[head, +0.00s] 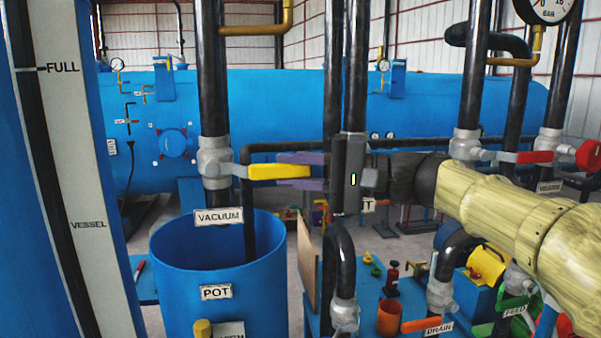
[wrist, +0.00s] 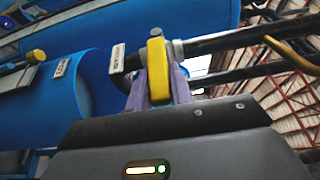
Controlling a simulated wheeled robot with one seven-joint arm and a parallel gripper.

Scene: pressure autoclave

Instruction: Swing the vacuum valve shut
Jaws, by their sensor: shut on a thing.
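The vacuum valve (head: 214,163) sits on a vertical black pipe, above the VACUUM label (head: 219,217). Its yellow lever (head: 262,172) sticks out to the right, roughly level and across the pipe. My gripper (head: 284,171) comes in from the right and is shut on the outer part of the lever, with one purple finger above it and one below in the head view. In the wrist view the yellow lever (wrist: 157,68) stands between the purple fingers (wrist: 160,90). The lever's far tip is partly hidden by the fingers.
A blue open-topped pot (head: 175,270) stands below the valve. Black vertical pipes (head: 333,75) rise close behind my gripper. An orange-red lever (head: 534,157) and a red knob (head: 588,155) are at the right. The DRAIN valve's orange lever (head: 421,324) is lower down.

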